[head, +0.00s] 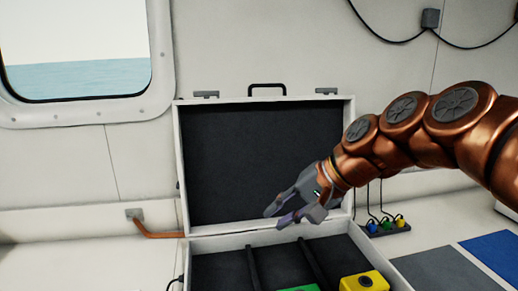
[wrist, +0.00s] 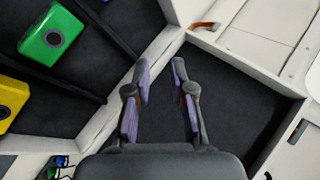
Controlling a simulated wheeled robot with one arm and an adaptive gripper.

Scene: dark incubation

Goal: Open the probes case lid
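The probes case (head: 220,243) stands on the counter with its lid (head: 262,150) raised upright behind the base. The lid shows a dark inner lining, a handle and two latches on its top edge. My gripper (head: 274,213) is in front of the lid's lower right part, above the base. In the wrist view my gripper (wrist: 158,95) has its two purple-padded fingers apart with nothing between them. The dark lid lining (wrist: 235,100) lies behind the fingers. Whether a finger touches the lid cannot be told.
A yellow probe (head: 364,282) and a green probe (head: 299,289) sit in the divided base; both also show in the wrist view. A strip with coloured plugs (head: 385,228) lies right of the case. A blue mat (head: 495,252) is further right. A window is upper left.

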